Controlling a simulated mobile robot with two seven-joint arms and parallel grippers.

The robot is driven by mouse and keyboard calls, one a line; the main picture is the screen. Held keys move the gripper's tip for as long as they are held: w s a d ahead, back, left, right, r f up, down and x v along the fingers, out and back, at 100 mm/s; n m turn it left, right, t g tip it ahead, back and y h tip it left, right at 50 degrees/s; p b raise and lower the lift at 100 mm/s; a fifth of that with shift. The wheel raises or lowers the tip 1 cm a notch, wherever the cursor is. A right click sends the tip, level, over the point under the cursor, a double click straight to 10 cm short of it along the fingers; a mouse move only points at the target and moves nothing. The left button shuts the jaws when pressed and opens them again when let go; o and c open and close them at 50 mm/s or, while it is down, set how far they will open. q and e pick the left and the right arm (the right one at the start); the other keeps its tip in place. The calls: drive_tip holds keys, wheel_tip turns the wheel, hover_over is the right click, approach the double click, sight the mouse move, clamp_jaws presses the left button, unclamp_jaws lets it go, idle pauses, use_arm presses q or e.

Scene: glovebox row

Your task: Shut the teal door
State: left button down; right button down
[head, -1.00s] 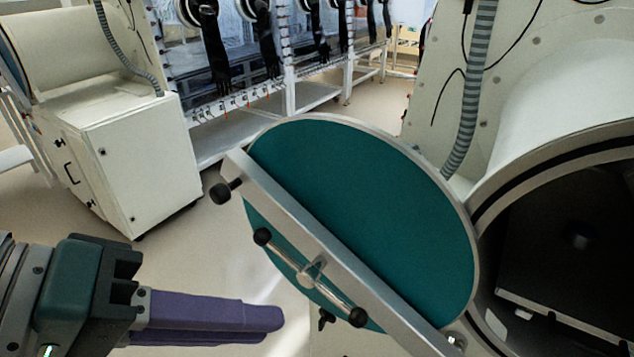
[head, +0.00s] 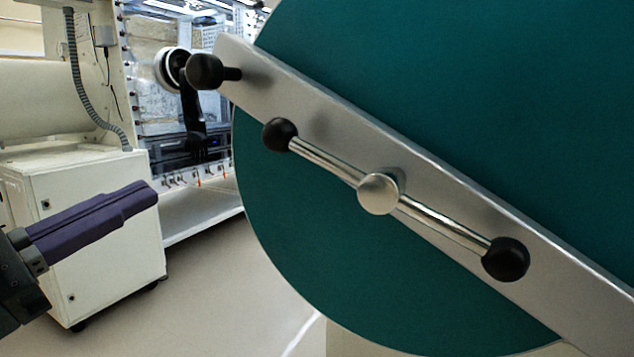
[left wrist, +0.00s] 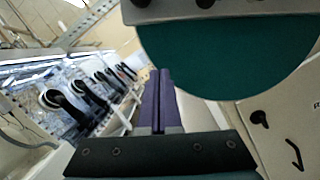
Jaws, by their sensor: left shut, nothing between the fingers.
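The round teal door (head: 300,235) fills the middle and right of the head view, close to the camera, and its opening is out of sight. A grey metal bar (head: 330,125) crosses it at a slant. On the bar sit a round hub with a silver crank handle (head: 440,222) with black ball ends, and a black knob (head: 205,71) at the upper end. My left gripper (head: 150,192), with purple fingers, is shut and empty, left of the door and apart from it. In the left wrist view the teal door (left wrist: 220,60) is above and right of the fingers (left wrist: 158,78). My right gripper is not in view.
A white cabinet (head: 100,240) on casters stands behind my left gripper. Farther back is a glovebox with a black glove (head: 193,110) on a white frame. Pale floor (head: 225,290) is clear between the cabinet and the door.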

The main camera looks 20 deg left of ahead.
use_arm(q)
drive_tip(key=w+d+r+p, duration=0.4)
drive_tip(key=w+r+p, duration=0.1)
drive_tip(key=w, duration=0.4)
drive_tip(key=shift+r+p, duration=0.3)
drive_tip(key=shift+r, duration=0.05)
drive_tip(key=shift+w, duration=0.1)
